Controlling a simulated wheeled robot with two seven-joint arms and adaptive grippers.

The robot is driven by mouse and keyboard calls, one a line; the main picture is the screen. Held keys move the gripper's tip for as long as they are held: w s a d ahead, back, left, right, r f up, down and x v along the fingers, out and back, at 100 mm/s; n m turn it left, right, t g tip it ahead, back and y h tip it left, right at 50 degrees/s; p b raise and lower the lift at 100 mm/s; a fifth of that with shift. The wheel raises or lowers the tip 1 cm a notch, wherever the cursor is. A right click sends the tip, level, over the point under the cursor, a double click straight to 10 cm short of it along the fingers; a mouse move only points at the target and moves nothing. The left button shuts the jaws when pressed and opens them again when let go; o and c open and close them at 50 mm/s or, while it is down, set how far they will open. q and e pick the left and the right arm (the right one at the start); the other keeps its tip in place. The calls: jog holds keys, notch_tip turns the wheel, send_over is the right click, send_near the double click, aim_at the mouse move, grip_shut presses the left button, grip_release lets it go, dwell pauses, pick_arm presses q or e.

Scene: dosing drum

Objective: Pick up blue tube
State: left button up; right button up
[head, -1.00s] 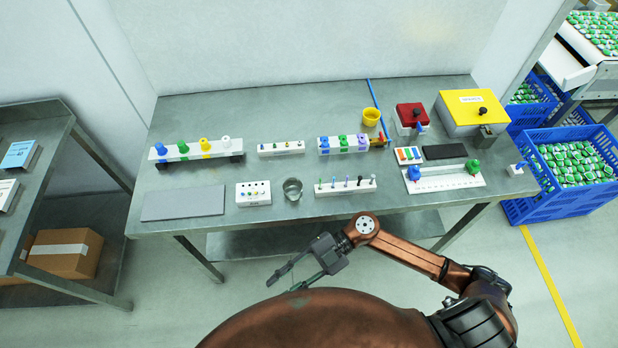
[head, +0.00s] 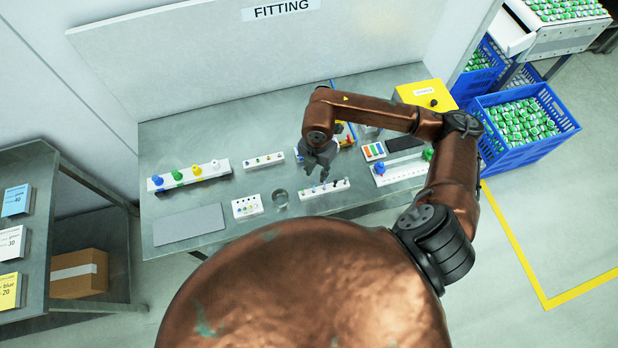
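My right gripper (head: 320,176) is over the bench, pointing down just above the front rack of small pins (head: 324,188). Its fingers look apart, with nothing seen between them. The back rack of coloured tubes (head: 346,138) is mostly hidden behind my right gripper and forearm; a bit of blue (head: 299,153) shows at its left end. A thin blue line (head: 333,85) also shows at the back of the bench, partly covered by my arm. A blue-topped piece (head: 157,180) stands in the left rack (head: 208,175). My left gripper is not in view.
A small white block (head: 248,207), a clear cup (head: 280,197) and a grey plate (head: 188,225) lie left of my gripper. A white strip with blue and green knobs (head: 400,172) and a yellow box (head: 425,94) are at right. Blue crates (head: 525,150) stand beyond the bench.

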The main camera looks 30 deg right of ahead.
aim_at(314, 186)
jog(key=shift+s+a+f, duration=0.25)
jog(key=shift+s+f, duration=0.25)
jog(key=shift+f, duration=0.1)
jog(key=shift+s+a+f, duration=0.2)
jog(key=shift+s+f, duration=0.3)
jog(key=shift+f, duration=0.1)
jog(key=f, duration=0.2)
jog(key=w+f+p, duration=0.1)
jog(key=shift+a+f, duration=0.35)
jog(key=shift+f, duration=0.05)
jog(key=shift+s+f, duration=0.2)
jog(key=shift+s, duration=0.15)
jog(key=shift+w+f, duration=0.1)
jog(key=shift+w, duration=0.1)
jog(key=shift+c, duration=0.8)
jog(key=shift+s, duration=0.1)
grip_shut()
